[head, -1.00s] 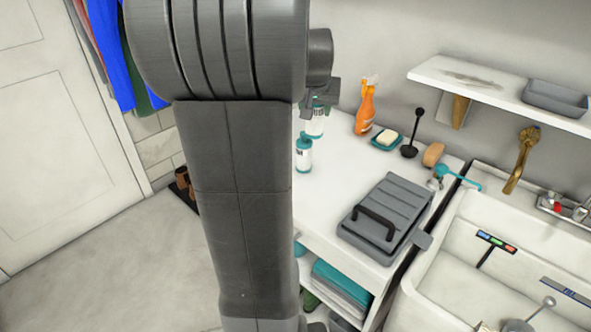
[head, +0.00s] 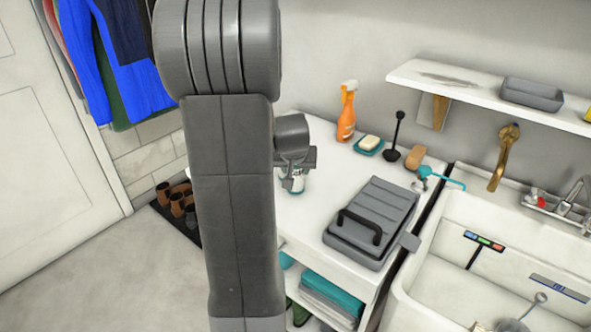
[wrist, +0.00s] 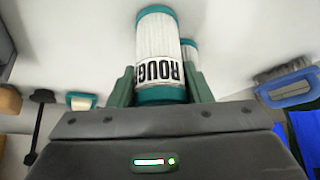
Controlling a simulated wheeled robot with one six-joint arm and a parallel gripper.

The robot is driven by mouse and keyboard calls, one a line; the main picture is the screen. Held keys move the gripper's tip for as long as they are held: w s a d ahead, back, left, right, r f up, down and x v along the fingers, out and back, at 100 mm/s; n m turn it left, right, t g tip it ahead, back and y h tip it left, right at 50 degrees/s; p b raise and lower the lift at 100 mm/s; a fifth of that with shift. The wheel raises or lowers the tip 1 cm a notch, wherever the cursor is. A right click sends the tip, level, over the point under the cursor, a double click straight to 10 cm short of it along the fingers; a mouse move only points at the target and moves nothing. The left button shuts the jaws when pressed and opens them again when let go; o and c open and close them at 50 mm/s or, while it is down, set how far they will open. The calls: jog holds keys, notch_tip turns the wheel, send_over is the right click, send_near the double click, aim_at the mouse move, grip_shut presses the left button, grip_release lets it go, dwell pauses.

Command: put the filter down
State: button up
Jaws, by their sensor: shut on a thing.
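The filter (wrist: 160,55) is a white pleated cylinder with teal end caps and dark lettering. In the wrist view it sits between the two green fingers of my gripper (wrist: 160,88), which is shut on it. A second, similar cylinder (wrist: 190,52) shows partly behind it. In the head view my gripper (head: 292,184) is over the left part of the white counter (head: 300,212), partly hidden by my arm. A bit of a white and teal cylinder (head: 298,178) shows there. I cannot tell whether the held filter touches the counter.
A sink (head: 430,265) is at the right. The counter's middle is clear.

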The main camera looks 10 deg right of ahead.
jog(key=shift+f, duration=0.2)
jog(key=o, duration=1.1)
jog(key=shift+r, duration=0.1)
jog(key=shift+s+r, duration=0.15)
jog(key=shift+r, duration=0.35)
jog(key=p+v, duration=0.1)
jog(key=v, duration=1)
jog(key=shift+s+a+p, duration=0.1)
jog(key=shift+s+p, duration=0.05)
jog(key=shift+p, duration=0.25)
